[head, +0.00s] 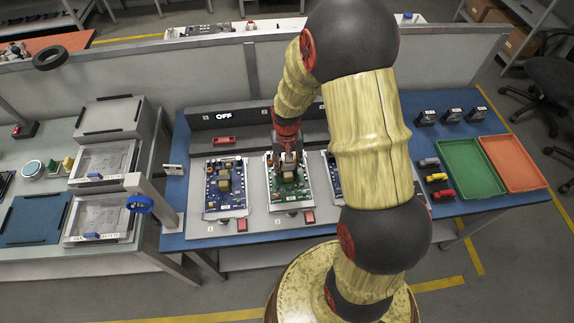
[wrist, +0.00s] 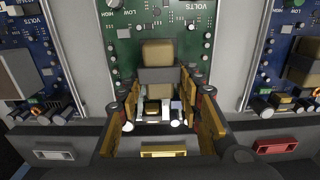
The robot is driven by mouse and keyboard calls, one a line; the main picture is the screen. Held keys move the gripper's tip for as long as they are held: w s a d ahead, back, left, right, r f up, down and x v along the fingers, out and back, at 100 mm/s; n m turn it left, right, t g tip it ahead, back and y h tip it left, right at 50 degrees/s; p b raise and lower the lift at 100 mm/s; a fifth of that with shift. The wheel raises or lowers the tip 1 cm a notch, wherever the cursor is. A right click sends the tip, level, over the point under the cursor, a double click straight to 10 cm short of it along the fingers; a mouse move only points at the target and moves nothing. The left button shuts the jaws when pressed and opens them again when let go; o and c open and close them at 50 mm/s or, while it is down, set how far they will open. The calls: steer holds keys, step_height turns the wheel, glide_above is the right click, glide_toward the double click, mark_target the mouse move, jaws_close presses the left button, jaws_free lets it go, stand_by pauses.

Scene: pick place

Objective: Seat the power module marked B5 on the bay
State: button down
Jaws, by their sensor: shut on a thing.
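A green circuit board, apparently the power module (head: 273,187), is at the middle bay (head: 271,205) of the grey fixture, between silver rails. It also shows in the wrist view (wrist: 124,45). It carries a tan block with a grey band (wrist: 158,53). My gripper (head: 288,155) is over the board, with its fingers on either side of the block area; it is shut on the module. In the wrist view my gripper (wrist: 160,95) reaches in from below. I cannot read a B5 mark. I cannot tell whether the board rests fully on the bay.
A blue board (head: 225,187) lies left of the green one, and another (head: 334,175) is partly hidden by my arm. Red switches (head: 310,216) line the front. Green (head: 470,168) and orange (head: 515,163) trays lie to the right.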

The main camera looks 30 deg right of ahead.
steer(key=shift+f, duration=0.4)
stand_by(0.5)
steer(key=c, duration=1.1)
jaws_free()
steer(key=shift+c, duration=0.2)
steer(key=shift+s+f, duration=0.1)
steer(key=shift+c, duration=0.9)
steer(key=shift+c, duration=0.9)
steer(key=shift+r, duration=0.2)
